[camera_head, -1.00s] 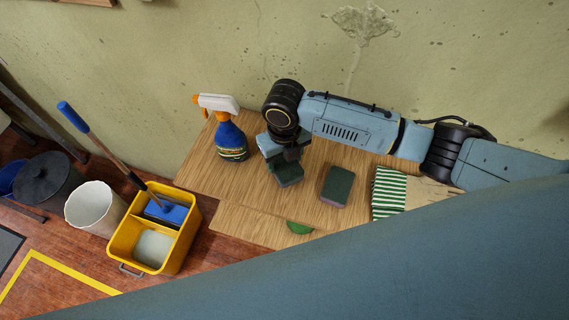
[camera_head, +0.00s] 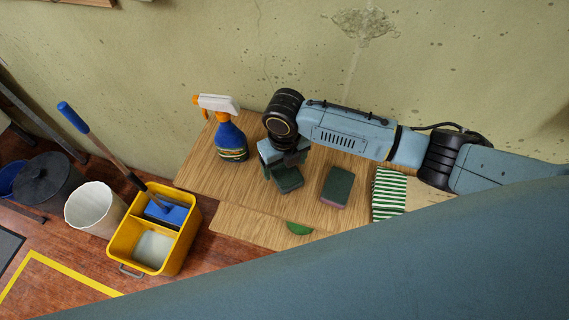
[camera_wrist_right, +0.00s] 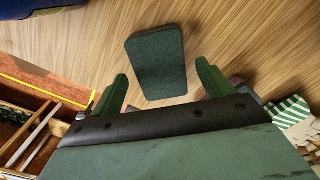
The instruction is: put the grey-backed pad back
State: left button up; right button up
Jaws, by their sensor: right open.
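A dark green pad (camera_head: 288,179) lies on the wooden table, just in front of my right gripper (camera_head: 284,165). In the right wrist view the pad (camera_wrist_right: 157,62) lies flat beyond and between two spread fingers, with gaps on both sides. The right gripper is open and empty. Another green-topped pad (camera_head: 337,186) with a pinkish side lies to the right of it. Only green tops show clearly, so I cannot tell which has the grey back. My left gripper is not in view.
A blue spray bottle (camera_head: 231,140) stands left of my right gripper. A green-striped cloth (camera_head: 389,195) lies on the right. A green half-round thing (camera_head: 299,228) is at the table's front. A yellow mop bucket (camera_head: 183,247) stands on the floor. Bare wood surrounds the pads.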

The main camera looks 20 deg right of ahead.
aim_at(285, 170)
notch_tip(285, 170, up, 11)
dwell(0.3)
dwell(0.5)
